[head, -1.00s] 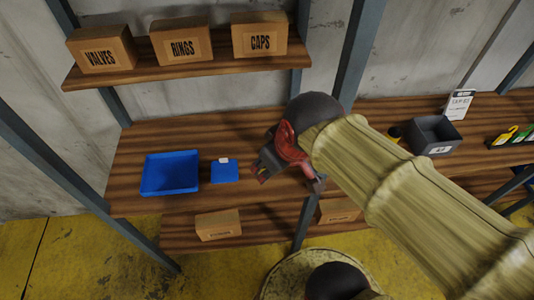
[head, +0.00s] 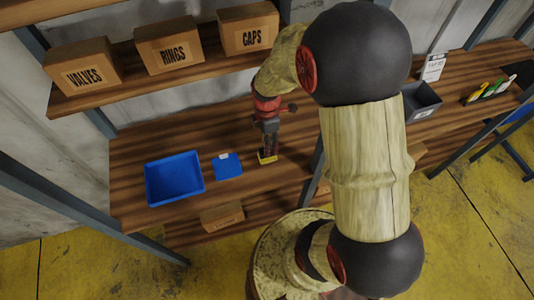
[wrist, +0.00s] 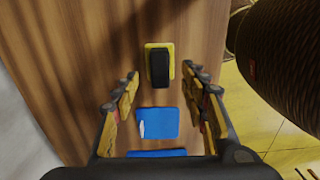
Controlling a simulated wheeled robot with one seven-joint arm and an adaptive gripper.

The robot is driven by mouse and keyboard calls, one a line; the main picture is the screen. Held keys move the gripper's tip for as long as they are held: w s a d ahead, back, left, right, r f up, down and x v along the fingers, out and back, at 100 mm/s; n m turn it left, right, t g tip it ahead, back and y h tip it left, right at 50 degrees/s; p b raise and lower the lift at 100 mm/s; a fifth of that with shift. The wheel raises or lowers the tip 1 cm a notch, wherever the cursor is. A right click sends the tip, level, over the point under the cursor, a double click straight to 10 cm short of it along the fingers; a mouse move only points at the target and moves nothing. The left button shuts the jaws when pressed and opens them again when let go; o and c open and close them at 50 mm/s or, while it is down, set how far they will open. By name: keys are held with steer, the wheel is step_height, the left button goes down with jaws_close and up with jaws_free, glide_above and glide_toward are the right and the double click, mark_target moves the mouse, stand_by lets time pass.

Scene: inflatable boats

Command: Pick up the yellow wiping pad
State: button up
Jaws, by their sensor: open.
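The yellow wiping pad (wrist: 174,70) lies flat on the wooden shelf, with a black block-shaped handle (wrist: 160,68) on top. In the head view its yellow edge (head: 267,160) shows just under my gripper (head: 268,148), which points down and hides most of it. In the wrist view my gripper (wrist: 164,78) is open, with one finger to each side in the picture. The pad sits between and slightly beyond the fingertips, and nothing is held. I cannot tell the exact height of the fingertips above the handle.
A blue pad with a white tag (head: 228,168) lies left of the yellow pad, and a blue tray (head: 174,178) stands further left. Boxes labelled valves (head: 85,74), rings (head: 169,54) and caps (head: 248,38) stand on the upper shelf. A grey bin (head: 424,101) is at the right.

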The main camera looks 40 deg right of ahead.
mark_target(263, 161)
step_height(263, 161, down, 5)
steer(key=shift+f+b, duration=0.15)
steer(key=shift+b, duration=0.25)
steer(key=c, duration=0.3)
steer(key=c, duration=0.8)
jaws_close()
